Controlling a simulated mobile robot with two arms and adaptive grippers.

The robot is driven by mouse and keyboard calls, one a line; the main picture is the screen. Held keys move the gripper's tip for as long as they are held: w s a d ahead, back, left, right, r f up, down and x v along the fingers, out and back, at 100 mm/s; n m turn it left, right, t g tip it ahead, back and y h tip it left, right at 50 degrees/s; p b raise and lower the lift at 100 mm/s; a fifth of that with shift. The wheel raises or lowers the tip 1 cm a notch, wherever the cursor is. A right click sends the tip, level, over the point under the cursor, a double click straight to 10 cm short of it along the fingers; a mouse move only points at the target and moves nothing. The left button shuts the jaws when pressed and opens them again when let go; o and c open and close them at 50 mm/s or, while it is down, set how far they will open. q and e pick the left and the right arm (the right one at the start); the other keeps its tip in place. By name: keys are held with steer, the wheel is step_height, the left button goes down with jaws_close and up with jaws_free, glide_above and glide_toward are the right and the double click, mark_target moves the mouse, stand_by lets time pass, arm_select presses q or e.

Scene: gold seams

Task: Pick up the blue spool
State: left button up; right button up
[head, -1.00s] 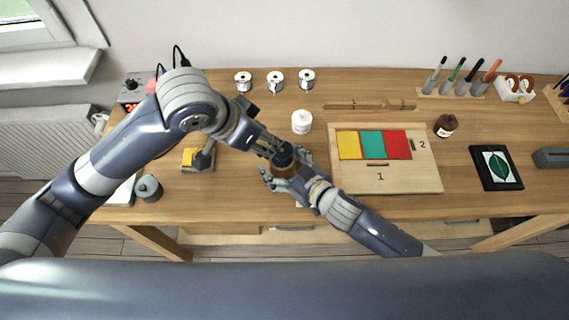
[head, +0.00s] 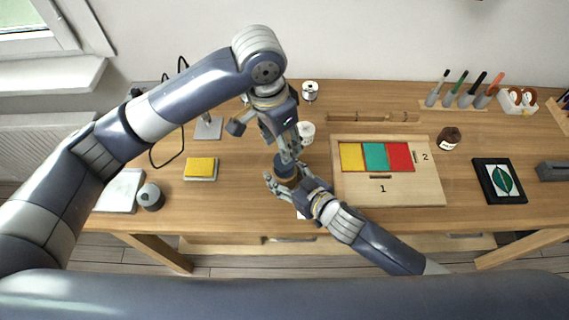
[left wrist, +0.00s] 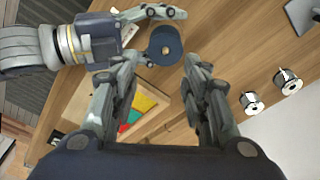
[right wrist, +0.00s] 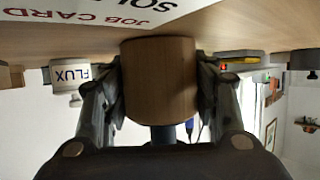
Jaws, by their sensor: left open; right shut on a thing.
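Small spools with pale flanges stand at the back of the table; one spool (head: 310,91) shows in the head view, two (left wrist: 251,103) (left wrist: 287,80) at the right of the left wrist view. I cannot tell which is blue. My right gripper (head: 286,178) is shut on a wooden cylinder (right wrist: 160,80) with a dark blue round top (left wrist: 165,44), held upright near the front of the table. Contact cannot be told.
A white flux jar (head: 306,131) stands behind the grippers. A wooden board (head: 412,190) with yellow, green and red panels is to the right. A yellow sponge (head: 200,167) and a grey pot (head: 151,197) are at left. My left arm hides part of the back.

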arm_select(q)
steer(key=shift+w+d+r+g+y, duration=0.2)
steer(key=shift+w+r+g+y, duration=0.3)
steer(key=shift+y, duration=0.3)
step_height(320, 180, down, 12)
steer(key=shift+w+r, duration=0.1)
steer(key=c, duration=0.5)
